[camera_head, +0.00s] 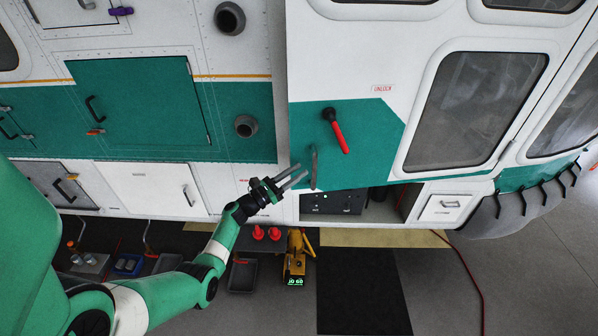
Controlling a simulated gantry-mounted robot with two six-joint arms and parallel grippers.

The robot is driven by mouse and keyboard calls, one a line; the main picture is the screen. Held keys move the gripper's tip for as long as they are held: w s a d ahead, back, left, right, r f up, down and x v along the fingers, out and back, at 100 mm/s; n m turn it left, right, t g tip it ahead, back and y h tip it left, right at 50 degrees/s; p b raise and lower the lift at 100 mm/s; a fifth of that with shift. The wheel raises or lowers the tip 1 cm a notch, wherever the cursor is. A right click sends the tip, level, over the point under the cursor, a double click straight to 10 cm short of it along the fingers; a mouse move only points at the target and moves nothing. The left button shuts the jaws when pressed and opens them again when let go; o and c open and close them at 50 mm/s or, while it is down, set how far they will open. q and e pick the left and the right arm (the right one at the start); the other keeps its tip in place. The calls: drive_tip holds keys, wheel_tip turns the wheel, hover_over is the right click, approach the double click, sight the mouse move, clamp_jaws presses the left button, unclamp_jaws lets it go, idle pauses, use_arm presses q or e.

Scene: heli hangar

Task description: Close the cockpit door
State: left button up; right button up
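The cockpit door (350,75) is the large white and green panel on the helicopter's side, with a window (475,110) at its right. A red lever with a black hub (337,130) hangs down on it, and a vertical grey handle (314,168) sits below the lever, near the door's left edge. A dark gap shows along that edge; I cannot tell how far the door stands out. My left gripper (299,175) is open, its two fingers pointing right towards the grey handle, close to it. I cannot tell whether they touch. My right gripper is not in view.
Left of the door is the fuselage wall with a green hatch (140,105) and a white hatch (150,188). Below are an open equipment bay (380,200), a yellow device (295,255), red cones (266,234) and a black mat (360,290). Floor at the right is mostly clear.

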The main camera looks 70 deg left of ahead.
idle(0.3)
use_arm(q)
drive_tip(key=b+v, duration=0.2)
drive_tip(key=v, duration=0.9)
drive_tip(key=shift+s, duration=0.3)
